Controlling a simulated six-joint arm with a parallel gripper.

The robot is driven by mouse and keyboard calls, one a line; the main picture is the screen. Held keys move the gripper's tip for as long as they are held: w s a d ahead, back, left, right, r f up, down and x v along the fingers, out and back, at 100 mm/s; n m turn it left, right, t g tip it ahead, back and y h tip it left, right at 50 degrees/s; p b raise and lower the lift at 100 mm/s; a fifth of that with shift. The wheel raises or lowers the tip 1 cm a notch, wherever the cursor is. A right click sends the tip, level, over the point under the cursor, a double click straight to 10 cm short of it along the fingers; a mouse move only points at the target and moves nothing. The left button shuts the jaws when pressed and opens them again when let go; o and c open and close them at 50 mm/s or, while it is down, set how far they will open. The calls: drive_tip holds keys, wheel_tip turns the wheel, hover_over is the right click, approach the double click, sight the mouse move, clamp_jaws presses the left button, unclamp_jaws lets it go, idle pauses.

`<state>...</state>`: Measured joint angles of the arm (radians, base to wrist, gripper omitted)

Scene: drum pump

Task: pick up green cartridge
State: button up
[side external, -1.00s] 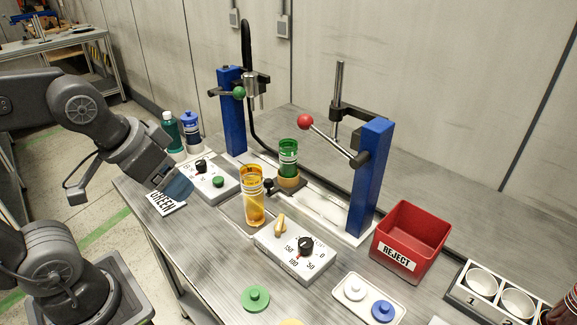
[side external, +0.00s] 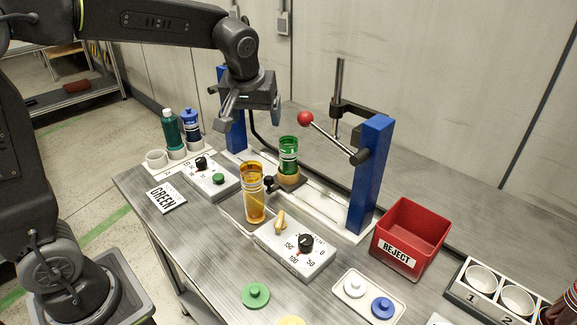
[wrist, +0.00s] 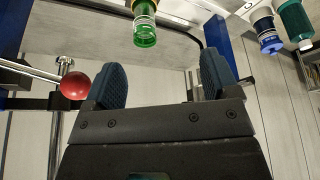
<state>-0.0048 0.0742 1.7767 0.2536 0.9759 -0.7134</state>
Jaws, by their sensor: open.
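The green cartridge (side external: 288,150) stands upright on a tan round seat (side external: 289,180) between the two blue posts. It is transparent green with a pale band. In the wrist view it shows at the top centre (wrist: 146,28), beyond my fingertips and cut by the frame edge. My gripper (side external: 250,108) hangs above and to the left of it in the side view, apart from it. The wrist view shows my gripper (wrist: 160,78) with its two fingers wide apart and nothing between them.
A red ball-tipped lever (side external: 306,119) reaches from the right blue post (side external: 370,175) beside the cartridge. An amber cylinder (side external: 252,195) stands in front. Control boxes (side external: 300,252), a red reject bin (side external: 405,240), green bottle (side external: 171,130) and blue bottle (side external: 191,125) surround it.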

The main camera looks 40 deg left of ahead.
sight(288, 143)
drive_tip(key=w+f+n, duration=0.1)
drive_tip(key=w+f, duration=0.2)
drive_tip(key=w, duration=0.1)
drive_tip(key=w+a+f+n+y, duration=0.1)
drive_tip(key=w+f, duration=0.1)
drive_tip(key=w, duration=0.2)
drive_tip(key=w+f+n, duration=0.1)
drive_tip(key=w+f, duration=0.2)
drive_tip(key=shift+w+a+f+n+g, duration=0.3)
drive_tip(key=shift+w+a+f+g, duration=0.05)
drive_tip(key=shift+w+g, duration=0.05)
drive_tip(key=shift+w+a+f, duration=0.15)
drive_tip(key=shift+w+f, duration=0.15)
drive_tip(key=shift+f, duration=0.35)
drive_tip(key=x, duration=0.6)
drive_tip(key=shift+s+a+f, duration=0.1)
drive_tip(key=shift+a+f, duration=0.05)
drive_tip(key=shift+f, duration=0.1)
drive_tip(key=shift+c, duration=0.4)
drive_tip(key=c, duration=1.1)
drive_tip(key=shift+r, duration=0.1)
drive_tip(key=shift+c, duration=0.2)
